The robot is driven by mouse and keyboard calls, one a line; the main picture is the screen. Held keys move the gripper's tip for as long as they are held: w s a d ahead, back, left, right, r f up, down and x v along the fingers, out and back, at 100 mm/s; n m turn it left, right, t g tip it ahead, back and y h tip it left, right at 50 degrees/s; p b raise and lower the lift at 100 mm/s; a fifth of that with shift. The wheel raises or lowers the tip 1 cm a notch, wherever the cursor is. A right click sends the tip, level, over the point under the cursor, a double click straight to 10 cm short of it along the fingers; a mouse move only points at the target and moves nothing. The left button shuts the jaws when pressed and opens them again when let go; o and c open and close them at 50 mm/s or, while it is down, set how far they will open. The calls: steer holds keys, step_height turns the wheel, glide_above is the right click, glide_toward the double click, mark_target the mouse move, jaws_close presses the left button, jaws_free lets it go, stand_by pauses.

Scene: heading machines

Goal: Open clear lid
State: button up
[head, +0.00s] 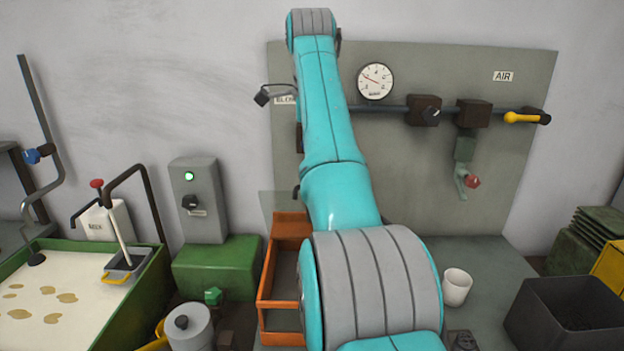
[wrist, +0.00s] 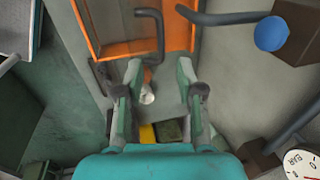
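A faint see-through panel (head: 276,204), which may be the clear lid, shows at the far end of the orange frame (head: 270,303) in the head view, partly behind my arm. I cannot tell whether it is shut or raised. In the wrist view the orange frame (wrist: 92,32) lies beyond my fingertips, with a dark bent handle (wrist: 155,30) at its near part. My gripper (wrist: 158,70) is open, its two fingers apart on either side of a grey surface and a small whitish thing (wrist: 147,96). I see no contact. In the head view my arm hides the gripper.
A pressure gauge (head: 375,81) and pipe valves, one with a yellow handle (head: 521,118), are on the wall panel. A white cup (head: 456,287) and dark bin (head: 568,315) stand right. A green-rimmed tank (head: 135,309) and switch box (head: 198,201) stand left.

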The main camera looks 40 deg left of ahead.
steer(key=x, duration=0.8)
steer(key=shift+f, duration=0.1)
jaws_close()
steer(key=shift+w, duration=0.1)
